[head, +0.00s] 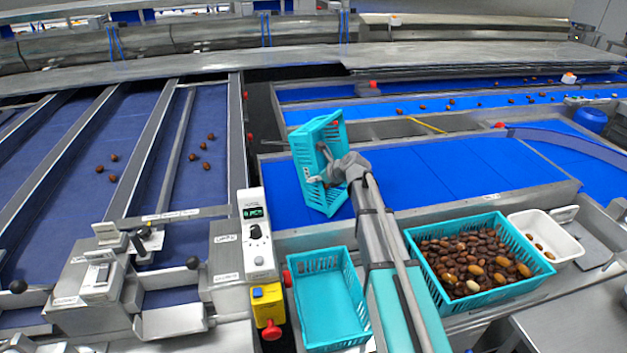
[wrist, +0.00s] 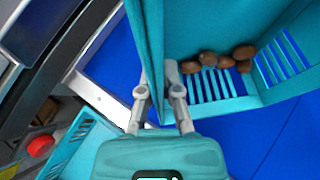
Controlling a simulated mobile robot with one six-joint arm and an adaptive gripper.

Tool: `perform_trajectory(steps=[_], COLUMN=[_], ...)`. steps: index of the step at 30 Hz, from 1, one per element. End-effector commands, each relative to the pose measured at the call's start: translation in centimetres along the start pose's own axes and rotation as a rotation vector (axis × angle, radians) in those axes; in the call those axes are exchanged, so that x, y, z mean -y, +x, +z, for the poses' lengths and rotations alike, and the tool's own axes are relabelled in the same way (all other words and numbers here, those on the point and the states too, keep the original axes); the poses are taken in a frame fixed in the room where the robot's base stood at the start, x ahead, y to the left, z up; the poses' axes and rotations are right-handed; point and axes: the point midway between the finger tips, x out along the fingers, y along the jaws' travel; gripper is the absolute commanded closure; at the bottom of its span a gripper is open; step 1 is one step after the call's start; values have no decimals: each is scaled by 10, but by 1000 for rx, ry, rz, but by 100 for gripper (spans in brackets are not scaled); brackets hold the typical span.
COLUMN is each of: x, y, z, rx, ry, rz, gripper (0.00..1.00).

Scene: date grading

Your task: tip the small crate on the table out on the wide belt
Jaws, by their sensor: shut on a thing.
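The small crate (head: 304,150) is turquoise with slotted sides. It is held in the air, steeply tilted, above the near left part of the wide blue belt (head: 440,170). My gripper (wrist: 160,95) is shut on one wall of the crate, with a finger on each side of it. In the wrist view the crate (wrist: 200,25) still holds several brown dates (wrist: 211,60), gathered along its slotted side. No dates show on the near part of the wide belt. In the head view my gripper (head: 328,165) partly covers the crate.
An empty turquoise crate (head: 330,310) and a turquoise crate full of dates (head: 414,250) stand on the near side, with my arm between them. A white tub (head: 568,245) is at right. A control box (head: 255,235) stands left, beside belts with a few dates.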

Motion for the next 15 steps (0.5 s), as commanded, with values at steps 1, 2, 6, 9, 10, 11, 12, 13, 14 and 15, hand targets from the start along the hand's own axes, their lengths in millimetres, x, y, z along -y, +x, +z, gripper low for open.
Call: perform_trajectory(steps=[1, 2, 6, 9, 10, 11, 12, 13, 14, 15], x=[0, 0, 1, 1, 1, 1, 1, 2, 2, 2], y=[-1, -2, -5, -7, -8, -8, -9, -10, -10, -11], z=[-3, -4, -8, -10, -10, -11, -12, -12, -13, -14], rx=[12, 18, 49, 71, 78, 85, 93, 99, 106, 114], ry=[2, 2, 7, 9, 10, 12, 12, 13, 13, 15], rz=[-1, 0, 1, 3, 3, 4, 4, 5, 6, 6], gripper=[100, 100, 100, 100, 100, 100, 100, 100, 100, 100])
